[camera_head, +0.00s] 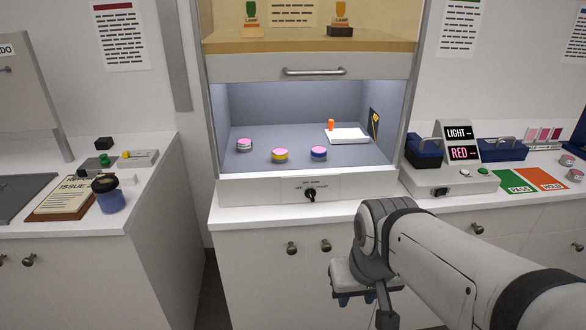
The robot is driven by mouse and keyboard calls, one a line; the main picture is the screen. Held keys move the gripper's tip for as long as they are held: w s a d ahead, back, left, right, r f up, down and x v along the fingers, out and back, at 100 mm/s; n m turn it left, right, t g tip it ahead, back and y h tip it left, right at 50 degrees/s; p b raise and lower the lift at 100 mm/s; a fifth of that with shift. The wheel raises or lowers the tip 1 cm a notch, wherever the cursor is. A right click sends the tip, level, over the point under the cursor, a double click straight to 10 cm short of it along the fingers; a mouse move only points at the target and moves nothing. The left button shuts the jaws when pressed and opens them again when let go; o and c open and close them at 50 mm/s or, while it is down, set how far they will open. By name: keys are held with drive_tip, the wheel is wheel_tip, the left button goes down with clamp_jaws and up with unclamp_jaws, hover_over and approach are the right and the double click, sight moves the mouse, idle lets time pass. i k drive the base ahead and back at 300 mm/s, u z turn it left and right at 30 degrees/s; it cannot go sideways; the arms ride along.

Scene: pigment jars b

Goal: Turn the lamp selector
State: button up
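The lamp selector appears to be the black knob (310,195) on the white front panel (260,191) of the lit cabinet. Small print above and beside the knob is too small to read surely. My gripper (356,300) hangs in front of the counter, below and to the right of the knob, apart from it. Its two bluish fingertips show under its grey body with a gap between them, so it looks open. I see nothing between them. My wrist and arm come in from the lower right and hide part of the counter front.
Inside the cabinet stand several pink-topped jars (280,155) and a white plate (348,136) with an orange peg. A raised sash with a handle (314,71) is above. On the right, a device's display (460,143) reads LIGHT and RED. The space before the knob looks clear.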

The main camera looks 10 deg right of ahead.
sight(310, 193)
drive_tip(key=u, duration=1.35)
drive_tip(key=k, duration=1.15)
drive_tip(key=z, duration=1.2)
drive_tip(key=i, duration=1)
drive_tip(key=z, duration=0.05)
